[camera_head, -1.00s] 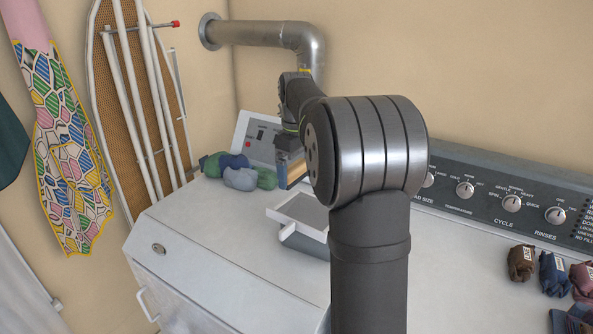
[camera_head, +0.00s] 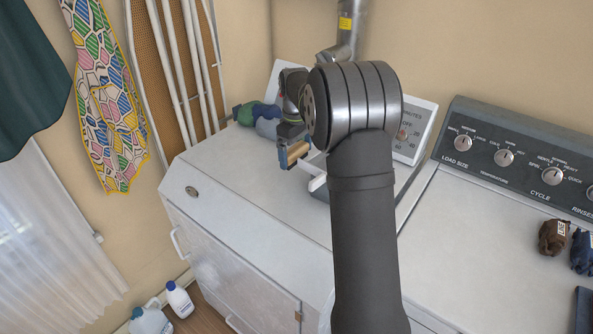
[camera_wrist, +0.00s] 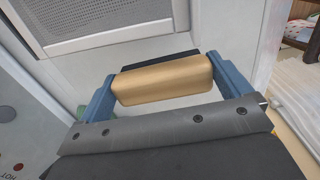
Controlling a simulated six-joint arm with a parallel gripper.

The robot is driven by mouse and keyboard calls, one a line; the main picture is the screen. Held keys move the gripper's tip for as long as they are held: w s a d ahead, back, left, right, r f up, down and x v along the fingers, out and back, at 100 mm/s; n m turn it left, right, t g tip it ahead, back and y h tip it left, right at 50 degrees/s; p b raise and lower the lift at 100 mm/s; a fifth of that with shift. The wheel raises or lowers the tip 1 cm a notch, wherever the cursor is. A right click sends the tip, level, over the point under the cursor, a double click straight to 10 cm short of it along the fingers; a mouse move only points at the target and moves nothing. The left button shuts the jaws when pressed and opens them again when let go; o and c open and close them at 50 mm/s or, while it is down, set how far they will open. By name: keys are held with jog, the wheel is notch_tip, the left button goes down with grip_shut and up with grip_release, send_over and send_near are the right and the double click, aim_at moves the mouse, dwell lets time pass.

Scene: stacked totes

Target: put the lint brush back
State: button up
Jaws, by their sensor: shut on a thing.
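My gripper (camera_head: 293,150) is over the dryer's top, left of the grey tray and partly behind my own arm. In the wrist view my gripper (camera_wrist: 165,85) has its two blue fingers shut on the lint brush (camera_wrist: 163,80), a tan, wood-coloured block. A dark strip shows along its far side. The brush (camera_head: 298,152) also shows as a small tan piece in the head view. It appears held above the surface; the gap cannot be judged.
A grey tray (camera_head: 316,185) sits on the dryer (camera_head: 235,185), mostly behind my arm; bundled socks (camera_head: 258,117) lie at the back left. The washer (camera_head: 480,235) stands right with dark bundles (camera_head: 553,238). Bottles (camera_head: 178,300) stand on the floor. The dryer's front-left top is clear.

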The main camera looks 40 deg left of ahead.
aim_at(296, 149)
jog(key=shift+f, duration=3.05)
jog(key=shift+f, duration=0.1)
jog(key=o, duration=0.6)
notch_tip(296, 149, up, 12)
jog(key=shift+a+r, duration=0.1)
